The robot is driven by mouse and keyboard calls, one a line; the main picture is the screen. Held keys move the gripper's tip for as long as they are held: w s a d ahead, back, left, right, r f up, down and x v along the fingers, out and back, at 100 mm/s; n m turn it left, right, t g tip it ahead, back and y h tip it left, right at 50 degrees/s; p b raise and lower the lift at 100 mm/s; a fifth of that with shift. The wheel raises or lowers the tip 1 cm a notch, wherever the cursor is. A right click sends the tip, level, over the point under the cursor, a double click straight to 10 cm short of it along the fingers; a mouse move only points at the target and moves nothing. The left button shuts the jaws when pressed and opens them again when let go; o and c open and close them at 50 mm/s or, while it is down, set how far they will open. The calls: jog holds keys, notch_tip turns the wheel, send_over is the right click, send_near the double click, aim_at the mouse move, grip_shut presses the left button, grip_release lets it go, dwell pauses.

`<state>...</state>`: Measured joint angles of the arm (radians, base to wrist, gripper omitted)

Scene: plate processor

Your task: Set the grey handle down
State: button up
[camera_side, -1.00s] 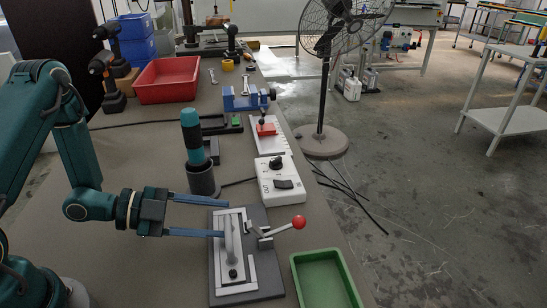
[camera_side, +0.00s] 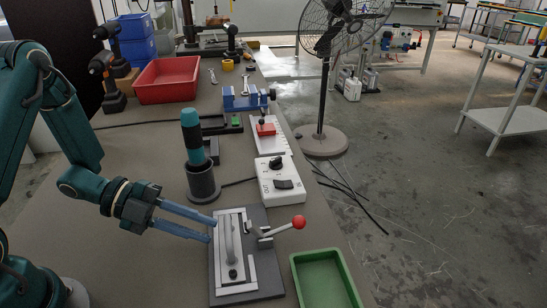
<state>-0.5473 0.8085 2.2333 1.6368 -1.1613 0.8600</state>
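The grey handle (camera_side: 231,240) is a slim curved bar on a light grey plate (camera_side: 240,264). The plate lies in a dark fixture base (camera_side: 272,270) on the bench. My gripper (camera_side: 212,231) is at the left edge of the fixture, its two blue fingers apart and pointing right and slightly down. I see nothing between the fingers. The tips are just left of the handle; whether they touch the plate's edge I cannot tell. A clamp lever with a red ball (camera_side: 299,222) stands at the fixture's right side and points right.
A green tray (camera_side: 327,280) is right of the fixture. A white control box (camera_side: 279,180) and a dark cup (camera_side: 202,184) holding a teal-handled tool (camera_side: 192,137) stand behind it. A red bin (camera_side: 168,80) is farther back. The bench left of the cup is clear.

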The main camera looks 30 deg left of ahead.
aim_at(229, 234)
jog(key=m, duration=0.1)
jog(key=m+g, duration=0.1)
jog(key=m, duration=0.1)
jog(key=r+m+g, duration=0.1)
jog(key=m, duration=0.1)
jog(key=shift+d, duration=0.25)
jog(key=shift+w+d+r+m, duration=0.2)
jog(key=shift+r+m, duration=0.1)
jog(key=shift+m, duration=0.2)
jog(key=shift+d+g, duration=0.3)
jog(key=shift+x, duration=2.45)
grip_shut()
